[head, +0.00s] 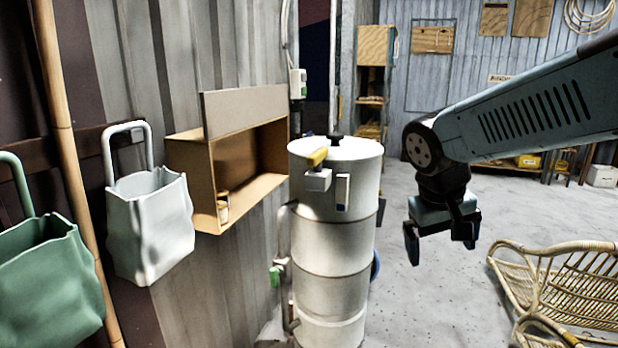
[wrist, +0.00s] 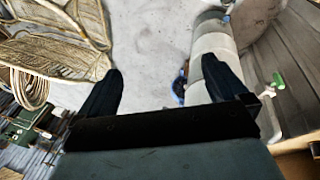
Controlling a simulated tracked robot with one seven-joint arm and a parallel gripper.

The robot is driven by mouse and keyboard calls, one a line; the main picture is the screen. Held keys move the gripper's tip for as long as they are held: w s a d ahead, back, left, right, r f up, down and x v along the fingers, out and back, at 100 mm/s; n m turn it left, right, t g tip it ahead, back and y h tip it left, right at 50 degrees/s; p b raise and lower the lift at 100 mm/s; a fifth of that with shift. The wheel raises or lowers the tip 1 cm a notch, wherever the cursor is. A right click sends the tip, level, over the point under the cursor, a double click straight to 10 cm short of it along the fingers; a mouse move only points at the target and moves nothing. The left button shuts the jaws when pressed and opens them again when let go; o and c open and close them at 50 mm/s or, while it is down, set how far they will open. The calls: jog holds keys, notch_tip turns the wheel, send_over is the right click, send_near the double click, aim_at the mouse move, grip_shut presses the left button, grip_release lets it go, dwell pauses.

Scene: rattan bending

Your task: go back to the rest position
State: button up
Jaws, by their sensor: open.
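My gripper (head: 440,243) hangs from my arm in the head view, right of the white cylindrical tank. It points down, its two dark fingers apart with nothing between them. In the wrist view my gripper (wrist: 160,90) shows both fingers spread, with bare pale floor between them. The gripper touches nothing that I can see.
The white banded tank (head: 334,262) stands close left of my gripper. An open wooden box (head: 190,160), a white bag (head: 150,225) and a green bag (head: 50,285) are on the left wall. Rattan furniture (head: 560,285) stands lower right. Floor between is clear.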

jog(key=s+r+t+y, duration=0.2)
jog(key=s+r+t, duration=0.1)
jog(key=s+r, duration=0.1)
jog(key=shift+s+r+m+y, duration=0.2)
jog(key=shift+s+m+y, duration=0.2)
jog(key=shift+s, duration=0.25)
jog(key=shift+s+d, duration=0.1)
jog(key=shift+s, duration=0.05)
